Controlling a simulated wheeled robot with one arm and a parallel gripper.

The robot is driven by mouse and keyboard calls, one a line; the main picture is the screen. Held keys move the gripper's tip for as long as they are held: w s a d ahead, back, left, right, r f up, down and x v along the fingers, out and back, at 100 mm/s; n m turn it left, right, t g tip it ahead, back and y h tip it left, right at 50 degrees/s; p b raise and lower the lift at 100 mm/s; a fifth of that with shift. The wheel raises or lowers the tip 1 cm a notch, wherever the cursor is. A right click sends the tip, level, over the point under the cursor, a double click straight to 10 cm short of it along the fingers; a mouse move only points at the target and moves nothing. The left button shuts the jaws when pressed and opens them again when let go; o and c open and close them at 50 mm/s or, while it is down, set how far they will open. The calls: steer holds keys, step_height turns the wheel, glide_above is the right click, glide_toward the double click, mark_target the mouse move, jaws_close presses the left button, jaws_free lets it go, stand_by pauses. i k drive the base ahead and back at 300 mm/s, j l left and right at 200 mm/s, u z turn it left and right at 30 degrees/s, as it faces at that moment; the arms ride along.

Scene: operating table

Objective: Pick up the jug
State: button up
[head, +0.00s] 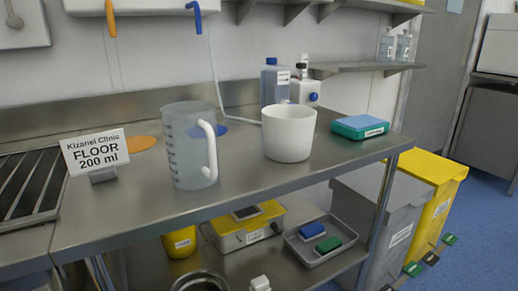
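The jug (184,150) is a tall translucent grey measuring jug with dark graduation marks and a white handle (210,150) on its right side. It stands upright on the steel worktop (240,192), near the front edge and left of the middle. Whether it holds any liquid is hard to tell. My gripper is not in view.
A white bucket (288,135) stands right of the jug, with bottles (275,85) behind it. A sign (97,152) reading "FLOOR 200 ml" stands left. A teal-and-blue box (359,127) lies at the right end. A lower shelf holds a tray (322,258). Bins (428,170) stand right.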

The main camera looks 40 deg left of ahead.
mark_target(190, 128)
steer(key=u, duration=2.1)
